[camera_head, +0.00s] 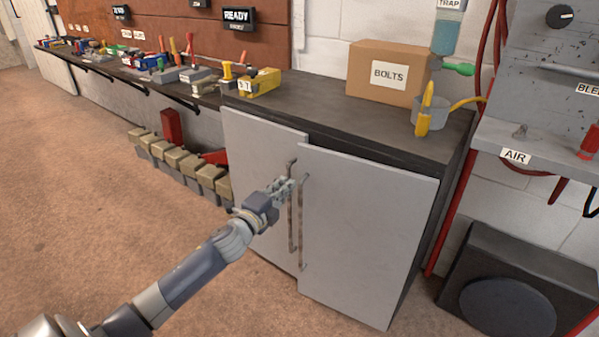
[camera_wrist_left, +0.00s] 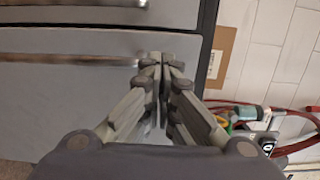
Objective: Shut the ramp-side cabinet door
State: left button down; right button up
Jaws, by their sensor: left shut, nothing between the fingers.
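The grey cabinet has two doors with upright bar handles. The right door (camera_head: 368,225) stands slightly out from the cabinet front, with a dark gap along its top; the left door (camera_head: 262,165) looks about flush. I cannot tell from a label which is the ramp-side one. My left gripper (camera_head: 290,184) is shut and empty, in front of the doors near the tops of both handles. In the left wrist view its fingertips (camera_wrist_left: 161,62) are together beside the end of the right door's handle (camera_wrist_left: 70,60); whether they touch the door is unclear. My right gripper is not in view.
The dark cabinet top (camera_head: 310,112) carries a BOLTS box (camera_head: 376,75), a grey cup (camera_head: 430,118) and a yellow block (camera_head: 262,84). Several tan-topped blocks (camera_head: 180,158) sit left of the cabinet. A black speaker-like box (camera_head: 500,285) stands right. The brown floor at left is clear.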

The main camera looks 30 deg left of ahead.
aim_at(304, 166)
pick_arm(q)
jog(key=w, duration=0.7)
jog(key=shift+a+b, duration=0.2)
jog(key=shift+b, duration=0.15)
jog(key=shift+w, duration=0.75)
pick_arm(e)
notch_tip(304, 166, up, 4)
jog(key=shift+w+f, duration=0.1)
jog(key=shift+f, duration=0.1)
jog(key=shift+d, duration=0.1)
